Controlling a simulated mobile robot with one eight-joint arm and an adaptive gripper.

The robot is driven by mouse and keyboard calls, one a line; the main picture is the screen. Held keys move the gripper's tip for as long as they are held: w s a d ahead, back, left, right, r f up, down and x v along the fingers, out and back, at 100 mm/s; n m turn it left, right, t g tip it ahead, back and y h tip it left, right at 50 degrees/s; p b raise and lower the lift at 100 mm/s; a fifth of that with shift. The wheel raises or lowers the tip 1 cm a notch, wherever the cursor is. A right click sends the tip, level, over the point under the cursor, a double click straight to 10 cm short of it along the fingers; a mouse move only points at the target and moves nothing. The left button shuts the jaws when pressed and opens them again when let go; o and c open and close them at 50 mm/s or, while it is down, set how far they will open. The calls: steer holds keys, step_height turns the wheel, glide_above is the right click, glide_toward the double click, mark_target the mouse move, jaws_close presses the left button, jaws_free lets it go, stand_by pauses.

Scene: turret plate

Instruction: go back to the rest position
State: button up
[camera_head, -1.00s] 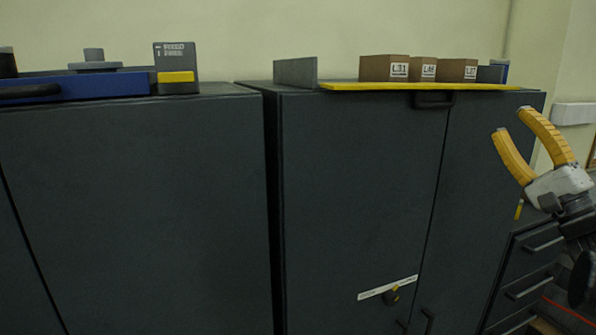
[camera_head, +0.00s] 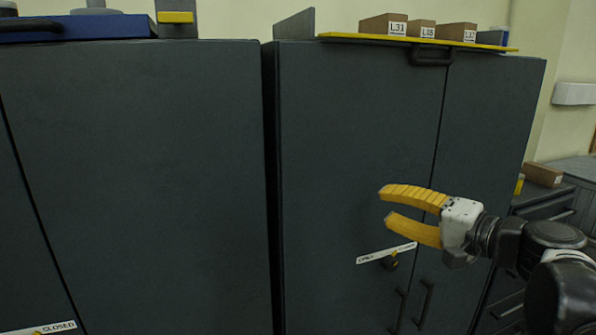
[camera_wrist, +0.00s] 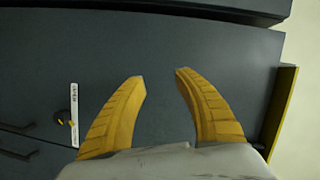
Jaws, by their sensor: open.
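My gripper (camera_head: 384,206) has two yellow ribbed fingers on a white palm. It is open and empty, pointing left in front of the right dark cabinet (camera_head: 350,130). It hides a small part of the door, just above the cabinet's white label (camera_head: 386,253) and the black and yellow latch knob (camera_head: 390,262). In the wrist view both fingers (camera_wrist: 160,75) stand apart with only the dark cabinet face between them. The label (camera_wrist: 75,115) and knob (camera_wrist: 64,119) lie left of the fingers there.
A yellow-edged board (camera_head: 345,37) on the right cabinet bears several labelled brown boxes. A blue tray (camera_head: 75,28) sits on the left cabinet (camera_head: 130,170). A brown box (camera_head: 543,174) stands on a lower drawer unit at the right.

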steer(key=s+a+f+n+g+h+b, duration=0.1)
steer(key=s+a+f+g+b, duration=0.1)
steer(key=s+f, duration=0.35)
steer(key=s+a+f+n+g+h+b, duration=0.1)
steer(key=s+a+f+b, duration=0.15)
steer(key=f, duration=0.65)
steer(key=s+d+f+n+g+h+b, duration=0.1)
steer(key=s+d+f+n+h+b, duration=0.1)
steer(key=f, duration=0.8)
steer(key=s+d+f+n+g+h+b, duration=0.1)
steer(key=s+d+f+n+h+b, duration=0.2)
steer(key=s+f+h+b, duration=0.3)
step_height(320, 180, down, 4)
steer(key=s+d, duration=0.1)
steer(key=s, duration=0.2)
steer(key=shift+g, duration=0.4)
steer(key=shift+f, duration=0.1)
